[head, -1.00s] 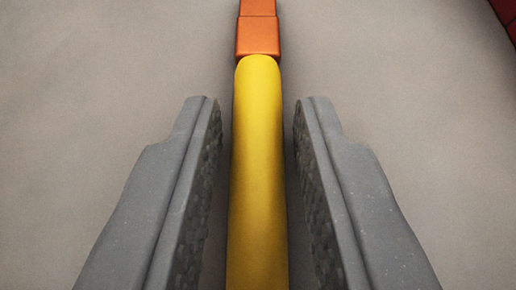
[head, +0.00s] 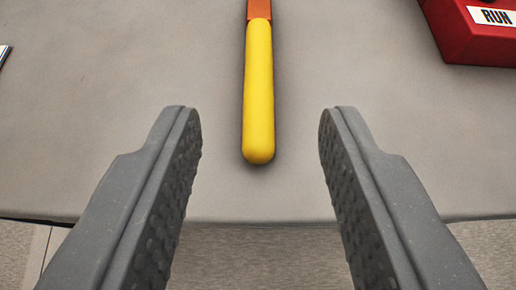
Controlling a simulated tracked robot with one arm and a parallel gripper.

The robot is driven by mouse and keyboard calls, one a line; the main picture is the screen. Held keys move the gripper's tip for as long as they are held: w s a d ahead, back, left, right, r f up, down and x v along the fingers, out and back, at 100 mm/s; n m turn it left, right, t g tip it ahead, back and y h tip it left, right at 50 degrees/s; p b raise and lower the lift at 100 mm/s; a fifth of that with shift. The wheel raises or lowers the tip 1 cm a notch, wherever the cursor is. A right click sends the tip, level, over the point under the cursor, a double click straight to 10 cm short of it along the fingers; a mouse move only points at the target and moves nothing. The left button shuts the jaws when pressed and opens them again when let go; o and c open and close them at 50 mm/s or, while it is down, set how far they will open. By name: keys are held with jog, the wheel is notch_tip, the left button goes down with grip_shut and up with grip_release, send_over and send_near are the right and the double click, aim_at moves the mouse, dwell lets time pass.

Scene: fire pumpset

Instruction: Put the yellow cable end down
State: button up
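The yellow cable end (head: 258,95) is a rounded yellow rod. It lies on the grey surface in the upper middle of the head view, with an orange part (head: 259,9) joined at its far end. My gripper (head: 260,125) is open and empty, with one grey finger on each side of the picture. The near tip of the yellow rod shows between the lines of the fingertips, with a wide gap on both sides. Neither finger touches it.
A red box (head: 470,30) with a "RUN" label stands at the upper right. The grey surface (head: 110,80) ends at a near edge, with a paler floor (head: 260,260) below. A small striped item is cut off at the left edge. The surface around the rod is clear.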

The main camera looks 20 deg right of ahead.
jog(key=shift+v, duration=1.5)
jog(key=a+r+n+t+y, duration=0.1)
jog(key=a+r+y, duration=0.1)
jog(key=r, duration=1.1)
jog(key=a+r+n+t+y, duration=0.1)
jog(key=a+r+y, duration=0.15)
jog(key=r, duration=0.95)
jog(key=s+d+r+t, duration=0.1)
jog(key=s+d+r, duration=0.2)
jog(key=s+r, duration=0.4)
jog(key=s+d+r+n, duration=0.1)
jog(key=s+d+r, duration=0.3)
jog(key=r, duration=1.1)
jog(key=s, duration=0.3)
jog(key=shift+s+d+r+n+t+h, duration=0.25)
jog(key=shift+s+r+n+t+h, duration=0.05)
jog(key=shift+r+t+h, duration=0.1)
